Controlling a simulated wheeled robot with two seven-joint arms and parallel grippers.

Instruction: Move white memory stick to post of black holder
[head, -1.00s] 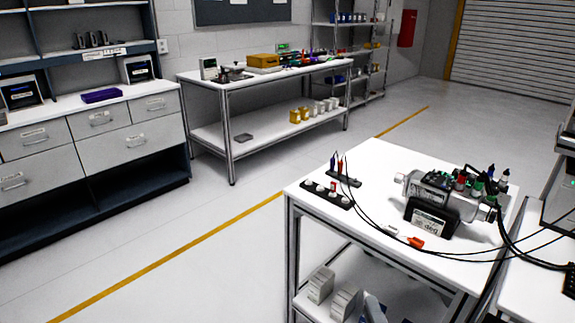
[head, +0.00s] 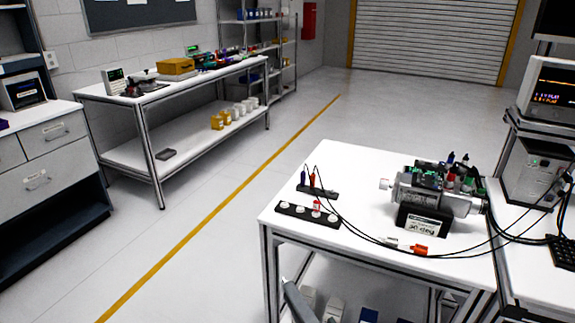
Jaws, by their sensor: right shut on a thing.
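A black holder strip (head: 289,208) with several short white posts lies at the left front of the white table (head: 350,165). One post carries a small red-and-white piece (head: 317,209). A small white piece (head: 391,240), possibly a memory stick, lies by an orange piece (head: 419,249) near the table's front edge. A grey rounded part of my right gripper or arm (head: 298,302) shows at the bottom edge, below and in front of the table. Its fingertips and what it holds cannot be made out. My left gripper is out of view.
A second black holder (head: 318,192) has dark and red probes. A grey motor device (head: 432,193) sits on a black stand (head: 424,219), with black cables looping across the table. Instruments (head: 549,95) stand at the right. A workbench (head: 170,92) stands back left; the floor between is clear.

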